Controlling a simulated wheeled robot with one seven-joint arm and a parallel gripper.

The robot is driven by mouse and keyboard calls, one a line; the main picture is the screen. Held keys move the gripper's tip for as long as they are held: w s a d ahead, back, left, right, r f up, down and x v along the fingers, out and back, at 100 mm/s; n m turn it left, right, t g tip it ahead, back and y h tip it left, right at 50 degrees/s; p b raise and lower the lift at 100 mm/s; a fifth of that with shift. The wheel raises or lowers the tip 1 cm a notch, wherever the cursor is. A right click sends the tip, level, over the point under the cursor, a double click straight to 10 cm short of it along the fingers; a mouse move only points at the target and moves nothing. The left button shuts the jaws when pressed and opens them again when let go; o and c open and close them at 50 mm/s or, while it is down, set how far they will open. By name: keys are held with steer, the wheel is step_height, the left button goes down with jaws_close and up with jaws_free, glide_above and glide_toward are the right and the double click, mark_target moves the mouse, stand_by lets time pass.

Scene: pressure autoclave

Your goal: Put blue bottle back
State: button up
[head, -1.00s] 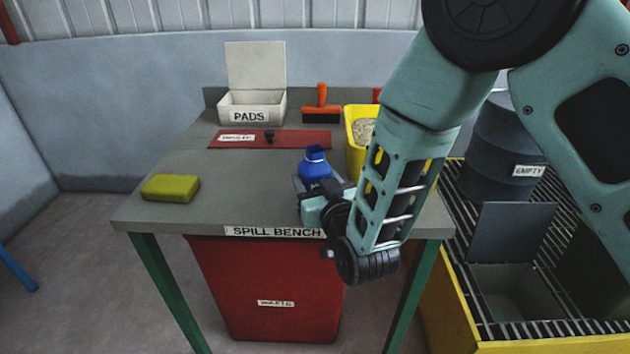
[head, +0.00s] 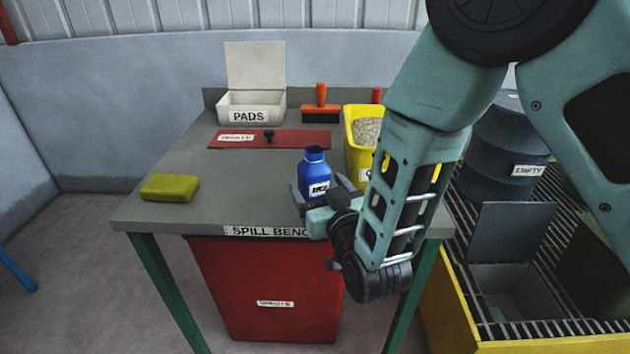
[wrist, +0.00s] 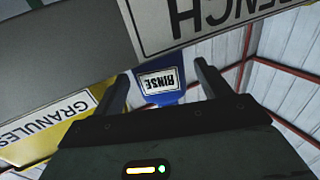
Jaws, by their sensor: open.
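The blue bottle (head: 315,172) stands upright on the grey spill bench (head: 225,185), near its front right part. Its white label reads RINSE in the wrist view (wrist: 160,84), where the picture is upside down. My gripper (head: 318,195) is at the front of the bottle, low over the bench's front edge. In the wrist view its two open fingers (wrist: 160,88) point toward the bottle, one on each side of its lower picture area. I cannot tell whether either finger touches it.
A yellow granules bin (head: 358,150) stands close behind and right of the bottle. A red labelled plate (head: 235,139), white PADS box (head: 250,106), orange-handled brush (head: 321,105) and yellow sponge (head: 170,188) are on the bench. A red waste bin (head: 265,285) is underneath.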

steer(key=v, duration=0.9)
